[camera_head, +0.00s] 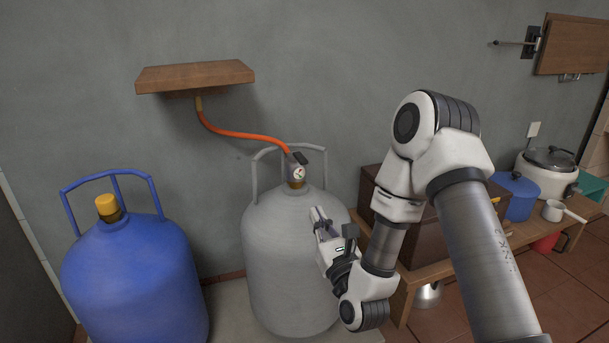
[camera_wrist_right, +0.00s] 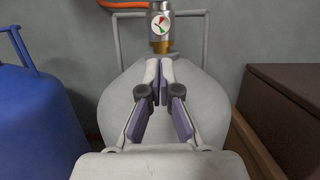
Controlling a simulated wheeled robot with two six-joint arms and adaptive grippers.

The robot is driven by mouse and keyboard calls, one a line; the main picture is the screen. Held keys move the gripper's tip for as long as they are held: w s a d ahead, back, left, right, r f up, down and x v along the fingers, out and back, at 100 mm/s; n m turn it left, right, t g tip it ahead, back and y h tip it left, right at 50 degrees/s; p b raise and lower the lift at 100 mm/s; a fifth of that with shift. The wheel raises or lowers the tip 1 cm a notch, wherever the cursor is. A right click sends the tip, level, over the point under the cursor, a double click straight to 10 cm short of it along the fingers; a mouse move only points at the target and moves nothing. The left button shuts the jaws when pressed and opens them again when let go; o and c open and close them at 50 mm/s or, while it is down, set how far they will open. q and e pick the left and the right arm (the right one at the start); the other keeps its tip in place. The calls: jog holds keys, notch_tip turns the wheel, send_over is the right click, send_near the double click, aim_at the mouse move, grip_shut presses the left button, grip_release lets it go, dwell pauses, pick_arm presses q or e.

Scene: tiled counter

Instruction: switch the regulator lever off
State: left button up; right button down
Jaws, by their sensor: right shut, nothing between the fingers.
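The regulator (camera_head: 296,171) sits on top of the grey gas cylinder (camera_head: 287,245), with a round gauge on its front and the orange hose (camera_head: 240,134) joined to it. The dark lever (camera_head: 300,157) is at the regulator's top in the head view; the wrist view cuts it off. My right gripper (camera_head: 316,213) is shut and empty in front of the cylinder's shoulder, below and apart from the regulator. In the right wrist view the fingertips (camera_wrist_right: 166,64) point toward the regulator (camera_wrist_right: 160,28) and its gauge. My left gripper is not in view.
A blue cylinder (camera_head: 130,275) with a yellow cap (camera_head: 106,207) stands at the left. A wooden shelf (camera_head: 195,76) is above on the wall. The grey cylinder's guard handle (camera_head: 254,175) rises around the regulator. A brown box (camera_head: 368,190) and low table are at the right.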

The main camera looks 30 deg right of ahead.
aim_at(300, 158)
jog(key=b+x, duration=0.2)
jog(key=x, duration=0.7)
jog(key=shift+f+b, duration=0.1)
jog(key=shift+b, duration=0.2)
notch_tip(300, 158, up, 3)
jog(key=shift+s+r+b, duration=0.1)
jog(key=shift+s+b, duration=0.05)
jog(key=shift+b, duration=0.2)
jog(key=shift+r, duration=0.5)
